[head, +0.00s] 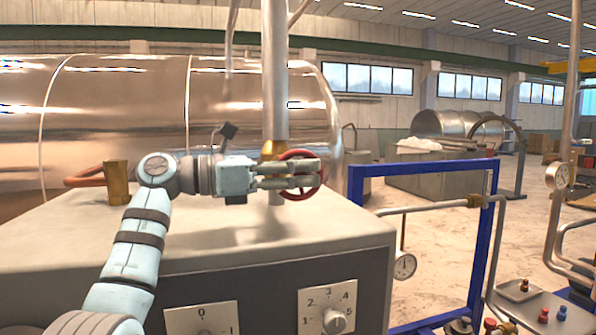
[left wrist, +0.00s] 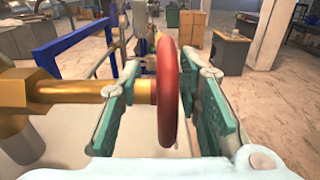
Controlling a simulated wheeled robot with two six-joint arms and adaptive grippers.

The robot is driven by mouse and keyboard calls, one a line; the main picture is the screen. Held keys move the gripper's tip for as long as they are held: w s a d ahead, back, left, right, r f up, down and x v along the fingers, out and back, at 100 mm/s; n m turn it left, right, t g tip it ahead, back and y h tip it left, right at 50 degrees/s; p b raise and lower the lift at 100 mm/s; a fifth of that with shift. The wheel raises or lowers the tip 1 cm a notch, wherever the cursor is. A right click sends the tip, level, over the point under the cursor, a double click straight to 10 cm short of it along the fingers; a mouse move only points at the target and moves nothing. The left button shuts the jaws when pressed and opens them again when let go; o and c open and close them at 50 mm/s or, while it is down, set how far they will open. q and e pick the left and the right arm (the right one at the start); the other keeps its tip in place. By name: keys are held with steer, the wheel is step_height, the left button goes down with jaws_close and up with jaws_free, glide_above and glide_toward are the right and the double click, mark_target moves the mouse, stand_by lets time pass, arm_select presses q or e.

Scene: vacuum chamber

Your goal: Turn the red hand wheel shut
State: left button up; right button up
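The red hand wheel (head: 302,195) sits on a brass valve fitting (head: 271,148) at the vertical pipe above the grey cabinet. My left gripper (head: 316,174) is at the wheel, its fingers reaching across it and hiding much of its middle. In the left wrist view the wheel (left wrist: 167,90) is edge-on between the two green-padded fingers (left wrist: 165,66), with a visible gap to the right finger. The fingers are spread and not closed on the rim. The brass stem (left wrist: 60,91) comes in from the left past the left finger. My right gripper is out of view.
The grey cabinet (head: 330,240) with numbered dials lies below. A large shiny tank (head: 120,110) stands behind. A blue frame (head: 420,167) with pipes and a gauge (head: 404,266) is to the right. A short brass cylinder (head: 117,182) stands left of my arm.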

arm_select(q)
steer(key=shift+s+a+r, duration=0.1)
steer(key=shift+s+r, duration=0.1)
steer(key=shift+s, duration=0.3)
steer(key=shift+c, duration=0.4)
steer(key=shift+w+f, duration=0.15)
steer(key=shift+w, duration=0.1)
jaws_close()
steer(key=shift+y, duration=0.5)
steer(key=shift+o, duration=0.4)
jaws_free()
